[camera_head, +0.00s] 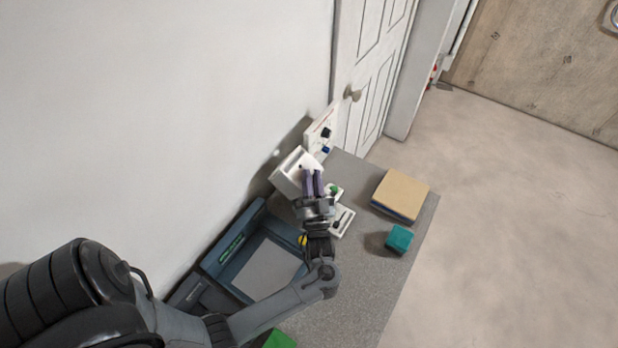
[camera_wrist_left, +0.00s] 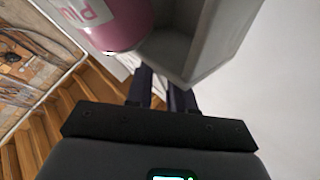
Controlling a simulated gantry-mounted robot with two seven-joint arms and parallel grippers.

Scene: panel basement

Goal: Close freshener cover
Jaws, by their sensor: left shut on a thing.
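The air freshener (camera_head: 288,175) is a white box against the wall, near the table's far left corner. In the left wrist view its pale grey open shell, which I take to be the cover (camera_wrist_left: 213,50), stands beside a pink canister (camera_wrist_left: 115,18). My left gripper (camera_head: 312,174) reaches the box's near right side. In the left wrist view the fingers (camera_wrist_left: 163,92) straddle the lower edge of the shell and are shut on it. The fingertips are partly hidden behind the shell. My right gripper is not in view.
On the grey table (camera_head: 375,245) are a tan-topped block (camera_head: 401,192), a teal cube (camera_head: 399,239), a dark blue tray-like device (camera_head: 228,250) and a small white panel (camera_head: 342,222). A white panel with knobs (camera_head: 318,133) stands behind the freshener, near a door (camera_head: 372,75).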

